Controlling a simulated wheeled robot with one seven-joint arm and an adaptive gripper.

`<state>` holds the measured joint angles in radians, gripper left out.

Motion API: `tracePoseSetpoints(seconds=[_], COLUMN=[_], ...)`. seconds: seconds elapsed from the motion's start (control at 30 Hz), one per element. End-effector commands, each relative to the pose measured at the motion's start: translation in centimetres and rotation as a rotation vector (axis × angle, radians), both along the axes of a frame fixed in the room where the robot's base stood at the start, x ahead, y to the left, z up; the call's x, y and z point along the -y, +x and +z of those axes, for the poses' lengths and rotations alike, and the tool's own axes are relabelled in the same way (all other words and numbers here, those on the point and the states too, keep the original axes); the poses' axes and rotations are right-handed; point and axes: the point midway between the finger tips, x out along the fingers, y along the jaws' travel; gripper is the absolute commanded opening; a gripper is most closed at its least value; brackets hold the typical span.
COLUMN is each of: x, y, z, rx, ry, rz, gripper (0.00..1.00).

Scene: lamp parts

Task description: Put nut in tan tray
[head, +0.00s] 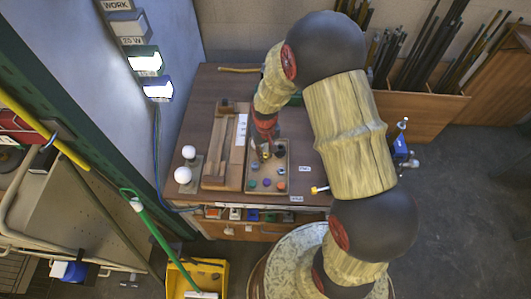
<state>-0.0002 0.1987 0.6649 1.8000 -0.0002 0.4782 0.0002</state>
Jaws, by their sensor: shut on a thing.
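The tan tray (288,163) lies on the workbench and holds several small coloured parts. My gripper (264,152) points down over the upper part of the tray. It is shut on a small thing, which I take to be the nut. A tiny yellowish spot shows at the fingertips, but the thing is too small and too covered by the fingers to make out. I cannot tell whether it touches the tray floor.
A long wooden fixture (210,176) with a pale strip lies left of the tray. Two white bulbs (183,175) stand at the bench's left side. Small white labels (304,169) lie right of the tray. The bench top (205,95) is clear at the back left.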

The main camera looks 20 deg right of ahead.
Motion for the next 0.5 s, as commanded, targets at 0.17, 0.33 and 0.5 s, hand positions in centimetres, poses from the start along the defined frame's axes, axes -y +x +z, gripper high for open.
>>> tracePoseSetpoints(seconds=[0.17, 0.33, 0.5], x=[0.00, 0.00, 0.00], y=[0.01, 0.02, 0.01], z=[-0.29, -0.41, -0.39], rx=[0.000, 0.000, 0.000], ry=[0.000, 0.000, 0.000], rz=[0.000, 0.000, 0.000], gripper=[0.00, 0.22, 0.32])
